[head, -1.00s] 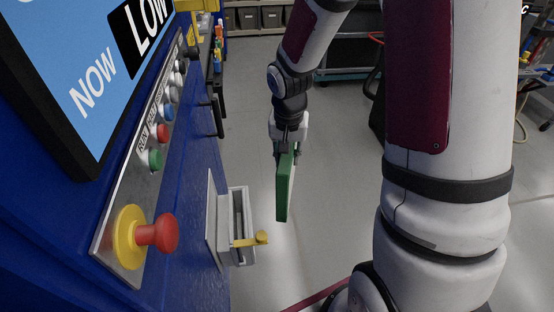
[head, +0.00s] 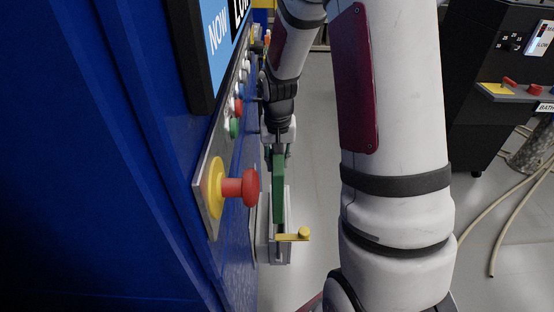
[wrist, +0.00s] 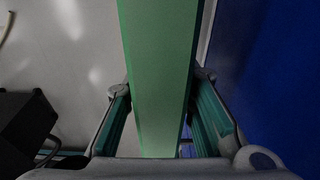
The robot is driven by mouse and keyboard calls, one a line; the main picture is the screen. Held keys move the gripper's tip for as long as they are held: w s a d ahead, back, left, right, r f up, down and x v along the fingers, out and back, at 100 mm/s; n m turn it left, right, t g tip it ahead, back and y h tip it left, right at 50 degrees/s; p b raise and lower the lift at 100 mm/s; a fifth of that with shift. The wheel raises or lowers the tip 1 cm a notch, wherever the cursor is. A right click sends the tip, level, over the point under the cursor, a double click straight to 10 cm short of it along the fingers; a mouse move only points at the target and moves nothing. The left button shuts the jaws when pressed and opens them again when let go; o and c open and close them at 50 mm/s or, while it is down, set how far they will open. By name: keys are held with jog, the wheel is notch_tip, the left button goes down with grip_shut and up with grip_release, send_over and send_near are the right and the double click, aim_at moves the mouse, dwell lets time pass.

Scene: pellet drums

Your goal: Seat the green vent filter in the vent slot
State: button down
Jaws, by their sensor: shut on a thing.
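The green vent filter (head: 279,190) is a flat green panel that hangs upright from my gripper (head: 278,152). In the wrist view the filter (wrist: 160,70) runs between the two teal finger pads, and my gripper (wrist: 162,95) is shut on it. The vent slot (head: 281,254) is a pale grey open-topped housing on the side of the blue machine, with a yellow latch (head: 293,237) across its near end. In the head view the filter's lower part overlaps the slot housing, lined up along it. Whether its lower edge is inside or above the opening I cannot tell.
The blue machine (head: 130,120) stands close on the left. Its control panel has a red stop button (head: 248,187) that juts out near the slot. A black unit (head: 490,60) and pale hoses (head: 510,215) are at the right. Grey floor lies between.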

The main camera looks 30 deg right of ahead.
jog(key=shift+d+f+b, duration=0.1)
jog(key=shift+f+b, duration=1.7)
jog(key=shift+f, duration=1.1)
